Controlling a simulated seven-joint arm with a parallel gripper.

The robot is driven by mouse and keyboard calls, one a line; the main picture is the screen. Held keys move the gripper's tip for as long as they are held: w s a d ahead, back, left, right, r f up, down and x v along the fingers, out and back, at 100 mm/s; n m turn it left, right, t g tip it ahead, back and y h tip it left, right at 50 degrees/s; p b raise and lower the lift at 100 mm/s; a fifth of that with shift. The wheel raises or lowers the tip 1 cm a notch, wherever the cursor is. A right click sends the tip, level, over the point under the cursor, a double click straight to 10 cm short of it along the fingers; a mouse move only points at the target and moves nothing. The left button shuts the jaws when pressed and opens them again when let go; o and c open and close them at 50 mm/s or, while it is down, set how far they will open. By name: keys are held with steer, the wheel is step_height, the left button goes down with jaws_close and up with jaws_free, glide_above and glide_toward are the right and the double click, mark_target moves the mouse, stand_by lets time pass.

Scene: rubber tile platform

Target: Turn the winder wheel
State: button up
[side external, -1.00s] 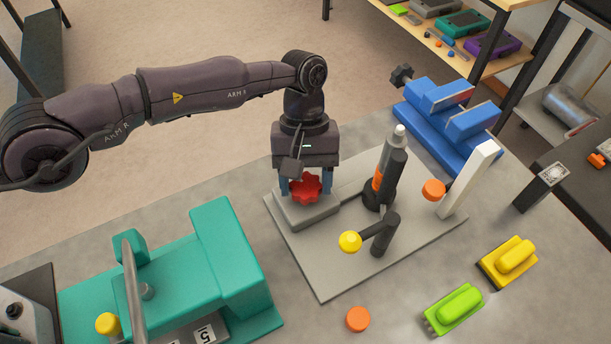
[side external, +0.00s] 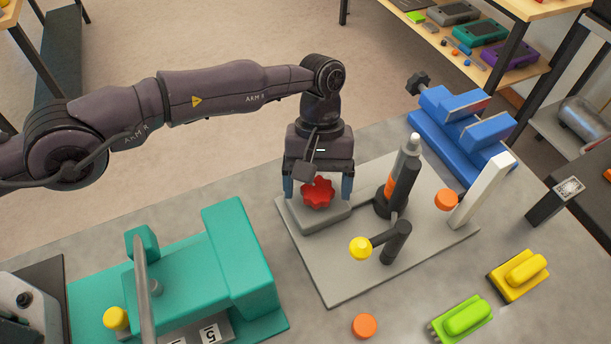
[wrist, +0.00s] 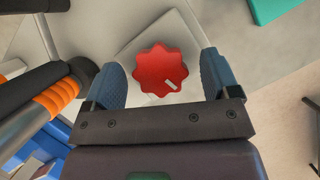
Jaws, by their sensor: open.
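The red lobed wheel (side external: 318,192) sits on a light grey block (side external: 318,217) at the back left of a grey base plate. It also shows in the wrist view (wrist: 160,70), with a short white mark on its lower right part. My gripper (side external: 318,187) is open and points down over the wheel. In the wrist view my gripper (wrist: 163,66) has one blue finger on each side of the wheel, with a visible gap on both sides. Nothing is held.
Right of the wheel stand a dark post with an orange band (side external: 391,187), a crank with a yellow knob (side external: 360,248) and a white upright (side external: 484,190). A teal fixture (side external: 238,253) is at front left, a blue vise (side external: 460,135) behind right. Yellow and green blocks lie front right.

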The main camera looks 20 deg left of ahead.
mark_target(318, 197)
step_height(318, 197, up, 3)
steer(key=shift+r, duration=0.1)
steer(key=shift+s+a+r, duration=0.4)
steer(key=shift+r, duration=0.3)
steer(key=s+a+r, duration=0.2)
steer(key=s+a, duration=0.1)
steer(key=s+a+r, duration=0.2)
steer(key=s+r, duration=0.1)
steer(key=s+a+r, duration=0.3)
steer(key=shift+s+a+r, duration=0.2)
steer(key=shift+s+a, duration=0.1)
steer(key=shift+s, duration=0.05)
